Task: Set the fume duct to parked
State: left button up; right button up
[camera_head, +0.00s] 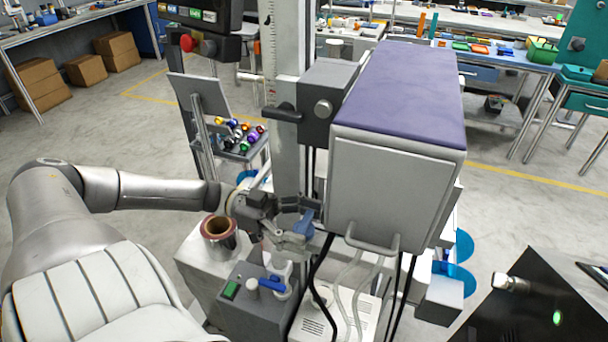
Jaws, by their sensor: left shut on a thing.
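My left gripper (294,222) comes in from the left, below the hanging box, and is shut on a small blue part (305,224). The fingers cover much of this part, and I cannot tell its full shape. I cannot tell for sure which piece is the fume duct. A short upright cylinder with a reddish rim (219,234) stands left of the gripper. A blue lever (272,286) sits on a grey control box (245,311) below the gripper. My right gripper is not in view.
A large box with a purple top (412,85) hangs just right of the gripper. A grey column (286,105) rises behind. Cables (318,278) hang close by. A stand with several coloured knobs (238,137) is farther back.

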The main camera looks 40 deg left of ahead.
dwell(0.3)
pick_arm(q)
jog(key=o, duration=1.5)
jog(key=shift+c, duration=0.2)
jog(key=v, duration=1.2)
